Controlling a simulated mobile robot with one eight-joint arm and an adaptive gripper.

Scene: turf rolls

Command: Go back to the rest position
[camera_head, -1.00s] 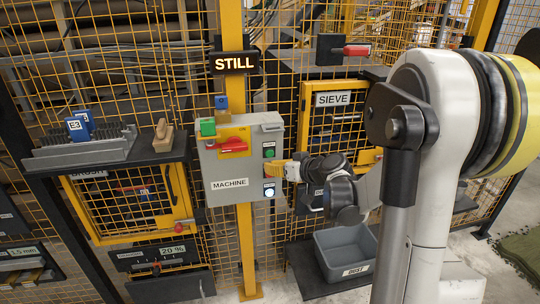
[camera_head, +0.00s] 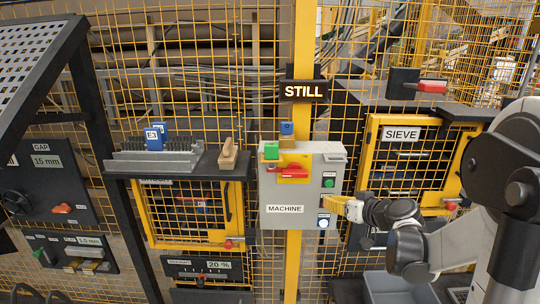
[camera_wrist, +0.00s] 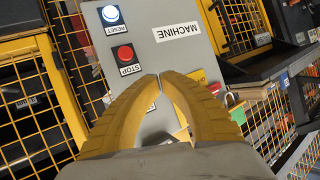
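My gripper (camera_head: 345,207) has yellow fingers and is in front of the lower right of the grey MACHINE box (camera_head: 283,222). In the wrist view my gripper (camera_wrist: 160,78) has its two fingertips together, with nothing seen between them. The box's face fills much of the wrist view, with a white lit RESET button (camera_wrist: 110,15) and a red STOP button (camera_wrist: 122,53) beyond the fingertips. In the head view a green button (camera_head: 328,182) is above the gripper. I cannot tell whether the fingertips touch the box.
A yellow post and mesh fence stand behind the box, with a lit STILL sign (camera_head: 303,91) above it. A shelf (camera_head: 205,165) with a wooden-handled tool (camera_head: 229,153) is left. A SIEVE cabinet (camera_head: 405,165) and a grey bin (camera_head: 398,288) are right.

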